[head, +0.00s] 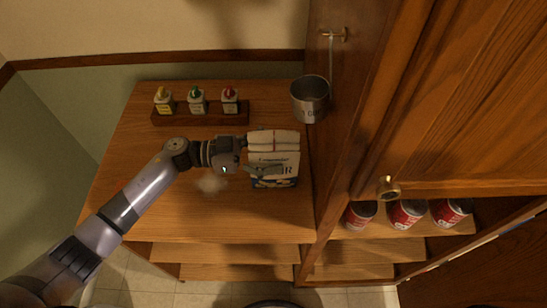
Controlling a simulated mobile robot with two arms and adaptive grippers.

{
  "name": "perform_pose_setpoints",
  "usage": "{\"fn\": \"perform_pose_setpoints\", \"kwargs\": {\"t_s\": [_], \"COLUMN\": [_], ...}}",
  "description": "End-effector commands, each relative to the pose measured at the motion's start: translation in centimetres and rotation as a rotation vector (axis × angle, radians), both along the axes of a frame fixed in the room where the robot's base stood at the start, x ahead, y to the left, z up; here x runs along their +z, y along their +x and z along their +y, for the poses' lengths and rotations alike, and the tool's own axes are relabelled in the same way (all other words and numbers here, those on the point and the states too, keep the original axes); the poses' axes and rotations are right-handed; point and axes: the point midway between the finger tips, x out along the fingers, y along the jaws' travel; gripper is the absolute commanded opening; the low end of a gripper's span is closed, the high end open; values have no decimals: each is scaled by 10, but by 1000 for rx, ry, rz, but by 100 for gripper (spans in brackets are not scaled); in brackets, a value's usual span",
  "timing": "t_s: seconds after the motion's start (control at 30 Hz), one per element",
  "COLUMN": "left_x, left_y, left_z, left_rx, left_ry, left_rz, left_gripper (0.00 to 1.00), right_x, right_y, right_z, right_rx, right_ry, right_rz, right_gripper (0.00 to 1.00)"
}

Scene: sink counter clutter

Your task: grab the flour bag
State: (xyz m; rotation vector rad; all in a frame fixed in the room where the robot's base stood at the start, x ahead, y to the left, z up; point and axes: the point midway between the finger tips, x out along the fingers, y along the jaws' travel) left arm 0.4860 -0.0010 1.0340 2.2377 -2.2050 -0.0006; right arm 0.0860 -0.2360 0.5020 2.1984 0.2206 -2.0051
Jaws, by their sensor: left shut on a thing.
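The flour bag (285,170) is a pale, boxy bag with dark lettering and a blue and yellow lower edge. It is at the right side of the wooden counter top (190,220), close to the cabinet's side wall. My left gripper (264,155) reaches in from the left and is shut on the flour bag, with fingers across its upper left part. I cannot tell whether the bag touches the counter. My right gripper does not show.
A metal bucket (309,104) hangs or stands just behind the bag, by the cabinet wall. A dark rack (215,118) with three small bottles stands at the back. Three red cans (405,214) sit on a cabinet shelf at right. The counter's front left is clear.

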Motion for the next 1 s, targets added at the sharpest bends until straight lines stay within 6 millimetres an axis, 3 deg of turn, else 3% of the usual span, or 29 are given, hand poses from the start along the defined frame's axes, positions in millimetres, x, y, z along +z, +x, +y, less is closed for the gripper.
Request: {"fn": "perform_pose_setpoints", "kwargs": {"t_s": [0.37, 0.77, 1.0], "left_x": [1, 8, 25], "left_y": [0, 1, 1], "left_z": [0, 0, 0], "left_rx": [0, 0, -1], "left_ry": [-2, -7, -6], "left_rz": [0, -5, -7], "left_gripper": [10, 9, 8], "right_x": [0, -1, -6], "right_y": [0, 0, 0], "right_z": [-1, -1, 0], "right_rx": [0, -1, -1], "right_ry": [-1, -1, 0], "right_rz": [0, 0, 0], "right_gripper": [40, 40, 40]}}
